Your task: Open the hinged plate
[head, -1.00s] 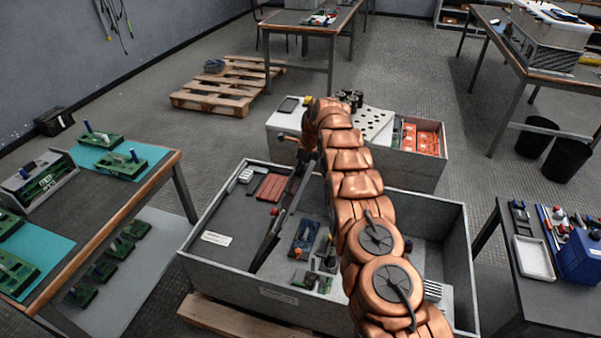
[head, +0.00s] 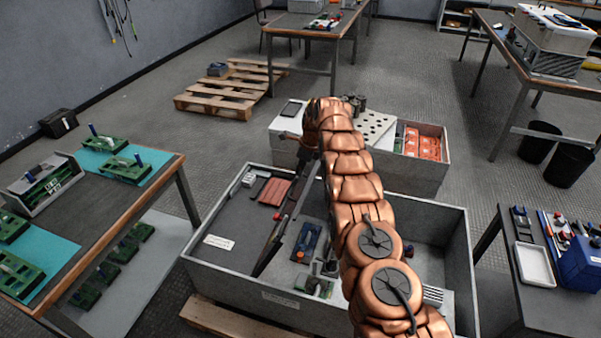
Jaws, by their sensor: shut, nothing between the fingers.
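The hinged plate (head: 271,246) is a dark, thin panel inside the grey open-topped bin. I see it nearly edge-on, standing tilted up from the bin floor. Its upper end runs up beside my arm. My gripper (head: 303,157) hangs down from the end of my copper-coloured arm, at the plate's upper end. It is small and dark here, and shut with nothing visible held. I cannot tell whether it touches the plate. My arm hides part of the bin's middle and the hinge is not clear.
The grey bin (head: 228,277) has raised walls around several parts, including a blue part (head: 307,241) and reddish-brown blocks (head: 273,192). A workbench (head: 160,185) with green boards stands left, another table (head: 510,290) right. A grey box (head: 398,171) stands behind the bin.

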